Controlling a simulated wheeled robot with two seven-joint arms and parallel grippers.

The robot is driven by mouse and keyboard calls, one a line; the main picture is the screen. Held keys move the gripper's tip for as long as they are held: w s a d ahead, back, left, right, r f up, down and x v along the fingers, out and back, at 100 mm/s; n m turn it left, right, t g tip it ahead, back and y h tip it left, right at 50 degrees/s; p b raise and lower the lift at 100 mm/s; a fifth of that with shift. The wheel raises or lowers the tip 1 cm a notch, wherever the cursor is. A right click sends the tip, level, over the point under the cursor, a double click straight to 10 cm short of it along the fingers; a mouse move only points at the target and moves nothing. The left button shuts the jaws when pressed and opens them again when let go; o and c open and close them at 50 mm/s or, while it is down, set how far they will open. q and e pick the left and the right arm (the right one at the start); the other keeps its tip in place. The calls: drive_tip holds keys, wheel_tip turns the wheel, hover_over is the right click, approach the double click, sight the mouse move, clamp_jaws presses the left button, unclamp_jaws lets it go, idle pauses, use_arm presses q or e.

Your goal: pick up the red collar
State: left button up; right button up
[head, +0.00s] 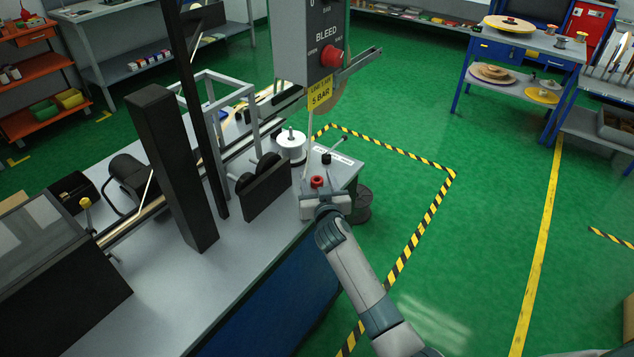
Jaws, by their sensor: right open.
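The red collar (317,181) is a small ring-shaped piece at the right end of the grey bench (230,254), near its corner. My right gripper (320,190) is open, right at the red collar on its near side. The gripper body hides the lower part of the collar, so I cannot tell whether the fingers touch it. A small black collar (326,158) sits just behind it, by a white label strip. My left gripper is not in view.
A white spool (291,145) with a spindle stands left of the collars. A grey control box (311,45) with a red knob hangs above. Black plates and a tall black post (172,165) stand to the left. Green floor is free at right.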

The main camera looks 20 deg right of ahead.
drive_tip(key=c, duration=0.9)
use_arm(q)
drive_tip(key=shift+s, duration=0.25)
use_arm(e)
drive_tip(key=shift+c, duration=1.2)
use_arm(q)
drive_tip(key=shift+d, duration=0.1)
use_arm(e)
drive_tip(key=shift+r, duration=0.15)
drive_tip(key=shift+r, duration=0.55)
wheel_tip(320, 180, up, 2)
drive_tip(key=shift+r, duration=0.25)
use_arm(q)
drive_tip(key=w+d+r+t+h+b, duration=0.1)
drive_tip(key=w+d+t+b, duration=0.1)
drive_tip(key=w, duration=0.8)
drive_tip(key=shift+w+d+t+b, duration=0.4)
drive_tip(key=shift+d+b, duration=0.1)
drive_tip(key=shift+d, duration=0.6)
use_arm(e)
drive_tip(key=w+d+r, duration=0.4)
drive_tip(key=d+r, duration=0.3)
drive_tip(key=d, duration=0.4)
